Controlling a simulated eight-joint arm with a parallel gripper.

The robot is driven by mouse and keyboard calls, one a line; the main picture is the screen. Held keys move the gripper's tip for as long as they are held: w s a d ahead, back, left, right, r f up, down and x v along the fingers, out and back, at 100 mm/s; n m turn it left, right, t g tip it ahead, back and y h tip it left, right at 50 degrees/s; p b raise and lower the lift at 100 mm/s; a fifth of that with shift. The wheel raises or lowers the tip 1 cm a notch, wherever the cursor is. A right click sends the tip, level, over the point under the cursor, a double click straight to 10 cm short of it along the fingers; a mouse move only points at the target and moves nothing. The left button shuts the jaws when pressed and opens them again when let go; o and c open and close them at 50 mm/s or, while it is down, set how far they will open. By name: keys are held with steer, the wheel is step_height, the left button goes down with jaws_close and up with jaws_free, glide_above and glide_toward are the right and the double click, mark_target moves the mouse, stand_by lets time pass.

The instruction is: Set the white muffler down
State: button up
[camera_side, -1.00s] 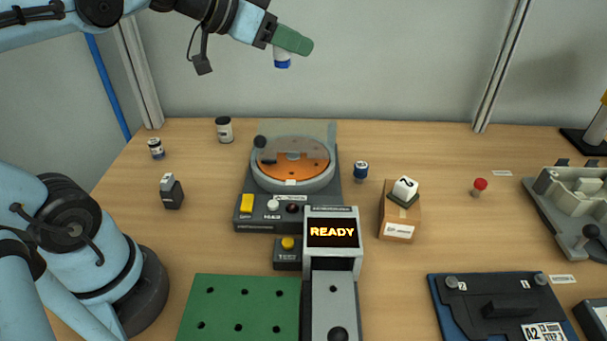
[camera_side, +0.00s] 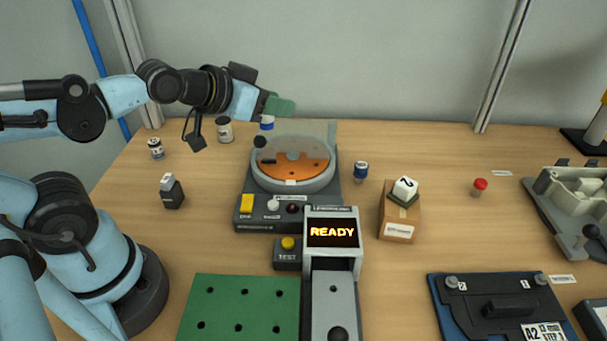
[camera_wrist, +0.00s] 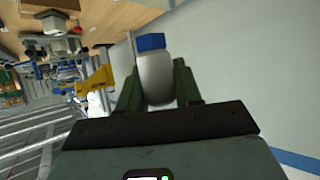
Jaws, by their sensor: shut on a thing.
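The white muffler (camera_wrist: 155,78), a white cylinder with a blue end (camera_wrist: 151,42), is between the green fingers of my gripper (camera_wrist: 157,88) in the wrist view. In the side view my gripper (camera_side: 278,106) is low, at the back of the bench, behind the round orange-topped machine. The muffler's blue end (camera_side: 267,125) shows just under the fingers, pointing down. Most of its white body is hidden by the fingers there. I cannot tell whether the blue end touches the bench.
The round machine (camera_side: 292,180) stands close in front of the muffler. A dark-capped white jar (camera_side: 224,131) stands to the left. A blue-and-white small part (camera_side: 361,172) and a cardboard box (camera_side: 399,226) stand to the right. The bench (camera_side: 440,150) is bare at the back right.

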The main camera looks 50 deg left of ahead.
steer(key=shift+s+f, duration=0.5)
steer(key=shift+f, duration=0.2)
steer(key=shift+a+r, duration=0.1)
steer(key=shift+r, duration=2.35)
steer(key=s+a+f+n+g+y, duration=0.1)
steer(key=a+f+n+g+y, duration=0.15)
steer(key=a+n+y, duration=0.35)
steer(key=s+a+f+n+g+y, duration=0.1)
steer(key=a+n+g+y, duration=0.4)
steer(key=a, duration=0.4)
steer(key=s+a+r+n+g+h, duration=0.1)
steer(key=s+a+r+n+g, duration=0.2)
steer(key=n+g, duration=0.35)
steer(key=s+a+r+n+g, duration=0.1)
steer(key=s+a+n+g, duration=0.3)
steer(key=a+n+g, duration=0.3)
steer(key=shift+t, duration=0.8)
steer(key=f, duration=0.7)
steer(key=d+f, duration=0.1)
steer(key=f, duration=1.3)
steer(key=shift+w+d+f, duration=0.15)
steer(key=shift+f, duration=0.05)
steer(key=shift+f, duration=0.5)
steer(key=o, duration=1.1)
